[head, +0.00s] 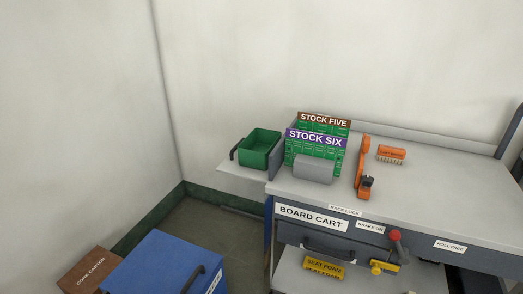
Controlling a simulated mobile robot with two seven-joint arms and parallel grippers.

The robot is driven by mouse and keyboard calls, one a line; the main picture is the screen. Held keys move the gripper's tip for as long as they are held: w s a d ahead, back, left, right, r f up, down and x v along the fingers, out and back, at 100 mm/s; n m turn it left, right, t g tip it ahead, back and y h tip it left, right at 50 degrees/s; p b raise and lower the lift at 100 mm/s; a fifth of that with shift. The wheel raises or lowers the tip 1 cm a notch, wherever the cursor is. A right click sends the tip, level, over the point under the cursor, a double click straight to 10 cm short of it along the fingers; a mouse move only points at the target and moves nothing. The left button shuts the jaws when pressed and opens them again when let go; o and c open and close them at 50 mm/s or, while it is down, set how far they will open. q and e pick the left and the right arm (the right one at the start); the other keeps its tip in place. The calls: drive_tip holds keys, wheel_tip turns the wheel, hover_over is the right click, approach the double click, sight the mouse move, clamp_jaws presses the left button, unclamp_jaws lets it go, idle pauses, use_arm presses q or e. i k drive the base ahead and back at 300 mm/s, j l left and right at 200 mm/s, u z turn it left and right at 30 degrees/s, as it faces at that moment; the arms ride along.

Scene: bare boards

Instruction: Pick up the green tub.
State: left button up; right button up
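The green tub (252,157) is an open-topped, box-shaped container. It stands on a pale side shelf (238,174) at the left end of the board cart (430,185). A dark handle-like bar (236,148) is at its left side, and a grey upright panel (277,158) is close on its right. The inside of the tub that shows looks empty. Neither of my grippers is in view.
Green board stacks labelled STOCK FIVE (325,119) and STOCK SIX (314,139) stand right of the tub, behind a grey block (313,170). An orange tool (363,165) and orange brush (391,153) lie farther right. A blue cabinet (160,265) and brown carton (90,270) are lower left.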

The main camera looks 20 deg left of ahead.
sight(261, 148)
drive_tip(key=u, duration=2.35)
drive_tip(key=l+u, duration=0.1)
drive_tip(key=l, duration=0.85)
drive_tip(key=k, duration=0.05)
